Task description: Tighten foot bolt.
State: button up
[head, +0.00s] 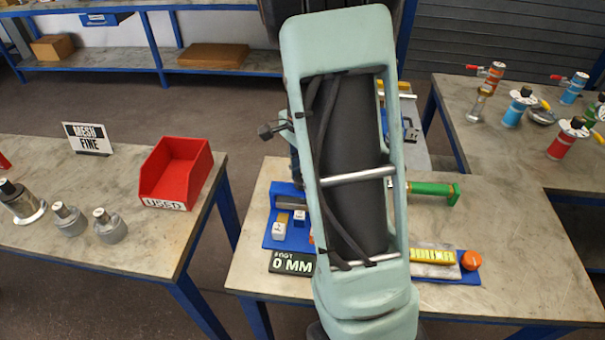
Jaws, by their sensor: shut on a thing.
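My pale green arm link covers the middle of the head view and hides my gripper and whatever it holds. I cannot make out the foot bolt for certain. A dark bolt-like knob (266,131) sticks out to the left of my arm, and what it belongs to is hidden. A green flanged cylinder (432,190) lies to the right of my arm above the middle bench (530,260). A black sign (291,263) on the bench reads "0 MM", with a small, blurred line above it.
A blue tray (275,240) with small white blocks is left of my arm. An orange knob (471,260) and yellow piece (432,256) are right. The left bench (150,235) bears a red "USED" bin (175,170). Coloured vessels (520,107) stand on the right bench. The middle bench's right side is clear.

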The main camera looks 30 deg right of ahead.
dwell(0.4)
jog(key=o, duration=1.2)
jog(key=shift+c, duration=0.2)
notch_tip(320, 180, up, 12)
